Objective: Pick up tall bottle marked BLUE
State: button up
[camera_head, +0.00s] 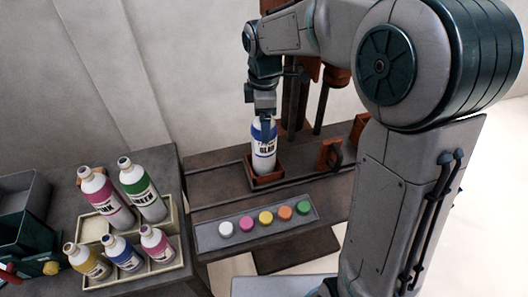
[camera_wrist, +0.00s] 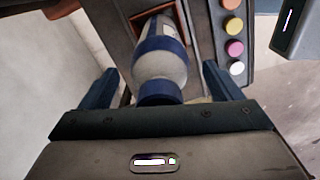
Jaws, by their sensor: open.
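In the wrist view the bottle (camera_wrist: 162,65) lies between the two spread fingers of my gripper (camera_wrist: 159,70), with a gap on each side. The jaws are open and hold nothing. The bottle's blue cap points toward the palm.
A cream tray (camera_head: 175,215) at left holds tall pink and green bottles and several small ones, including a small blue one (camera_head: 123,256). A grey strip (camera_head: 206,240) with coloured buttons lies in front of the holder. Dark posts (camera_head: 293,105) stand just behind the bottle.

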jog(key=c, duration=1.8)
grip_shut()
jog(key=shift+r, duration=0.15)
